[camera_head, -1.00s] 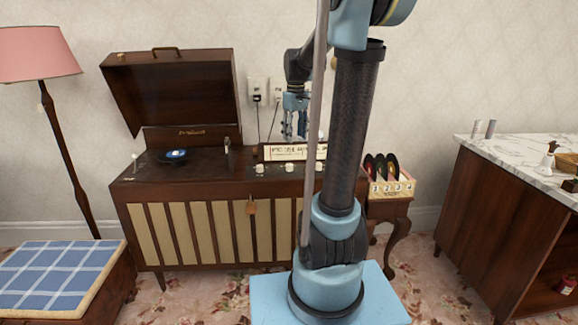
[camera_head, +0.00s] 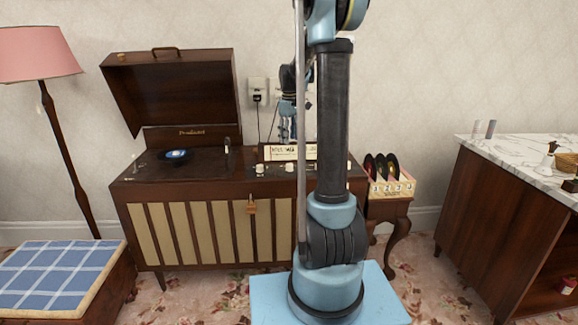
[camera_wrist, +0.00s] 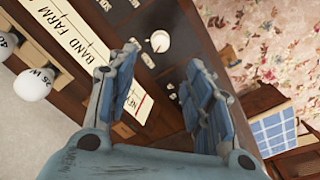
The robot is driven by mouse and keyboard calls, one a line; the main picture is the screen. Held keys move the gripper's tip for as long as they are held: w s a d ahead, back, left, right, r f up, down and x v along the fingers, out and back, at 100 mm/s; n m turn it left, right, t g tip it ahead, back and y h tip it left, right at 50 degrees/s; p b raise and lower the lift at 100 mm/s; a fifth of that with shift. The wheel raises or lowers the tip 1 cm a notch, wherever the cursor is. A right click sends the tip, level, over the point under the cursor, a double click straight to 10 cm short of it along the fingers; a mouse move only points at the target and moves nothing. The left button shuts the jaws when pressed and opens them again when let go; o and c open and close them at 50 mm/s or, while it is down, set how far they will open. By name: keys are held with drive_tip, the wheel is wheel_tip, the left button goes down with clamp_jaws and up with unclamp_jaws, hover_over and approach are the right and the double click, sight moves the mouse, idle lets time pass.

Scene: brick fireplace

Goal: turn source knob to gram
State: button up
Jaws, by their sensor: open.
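The wooden record console (camera_head: 180,195) stands against the wall with its lid raised. Small pale knobs (camera_head: 260,169) sit along its top front edge beside a lit tuning dial (camera_head: 282,153). My arm hides part of this row. In the wrist view a white knob (camera_wrist: 160,41) shows just beyond my fingertips, near the dial (camera_wrist: 95,45). I cannot read which knob is the source knob or its setting. My gripper (camera_head: 286,132) is open and empty above the console, behind the dial in the picture. Its spread fingers (camera_wrist: 163,60) touch no knob that I can see.
A turntable with a blue-labelled record (camera_head: 175,155) is on the console's left. A padlock (camera_head: 251,206) hangs on its front. A crate of records (camera_head: 392,187) stands on a small table at right. Two bulbs (camera_wrist: 33,84) are near the gripper's left in the wrist view.

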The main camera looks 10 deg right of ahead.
sight(290, 164)
wheel_tip(290, 164, down, 13)
drive_tip(key=shift+r, duration=0.1)
idle(0.4)
drive_tip(key=c, duration=1.1)
